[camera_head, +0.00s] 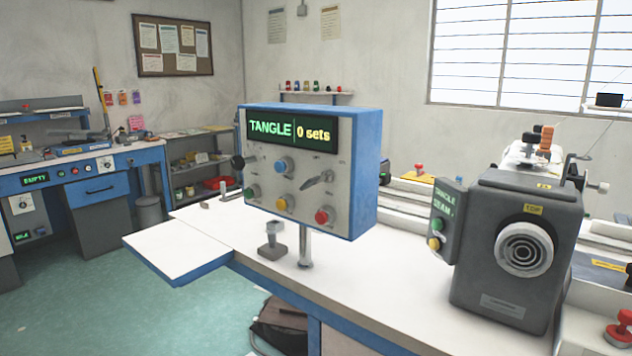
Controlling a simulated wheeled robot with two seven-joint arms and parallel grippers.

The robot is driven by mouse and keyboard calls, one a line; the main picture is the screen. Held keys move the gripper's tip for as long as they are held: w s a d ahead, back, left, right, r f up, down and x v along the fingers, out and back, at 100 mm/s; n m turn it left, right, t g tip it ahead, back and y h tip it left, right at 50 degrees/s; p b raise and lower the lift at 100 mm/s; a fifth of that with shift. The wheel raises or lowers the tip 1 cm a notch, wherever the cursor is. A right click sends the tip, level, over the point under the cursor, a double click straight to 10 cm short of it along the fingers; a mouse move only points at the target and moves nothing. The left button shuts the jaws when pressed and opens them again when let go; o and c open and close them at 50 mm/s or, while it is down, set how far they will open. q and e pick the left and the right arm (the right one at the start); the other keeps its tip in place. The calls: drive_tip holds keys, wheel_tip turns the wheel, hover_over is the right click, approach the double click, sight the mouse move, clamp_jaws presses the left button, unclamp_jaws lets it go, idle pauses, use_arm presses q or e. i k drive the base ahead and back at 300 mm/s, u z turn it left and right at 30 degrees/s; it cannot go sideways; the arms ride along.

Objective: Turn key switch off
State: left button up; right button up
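A blue-edged control box (310,168) stands on a post above the white worktable, left of the picture's middle. Its lit display (290,131) reads "TANGLE" and "0 sets". A grey, angled, key-like switch (317,181) sits on the right half of its front panel, tilted up to the right. I cannot tell its on or off marking. Around it are a blue button (284,164), a green button (250,192), a yellow button (284,203) and a red button (324,216). A black knob (238,162) sticks out at the left edge. Neither gripper is in view.
A red stop button (620,328) is at the lower right. Green floor (150,305) lies open at left.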

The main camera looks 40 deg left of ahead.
sight(327, 175)
drive_tip(key=u, duration=2.95)
drive_tip(key=i, duration=1.95)
drive_tip(key=z, duration=3)
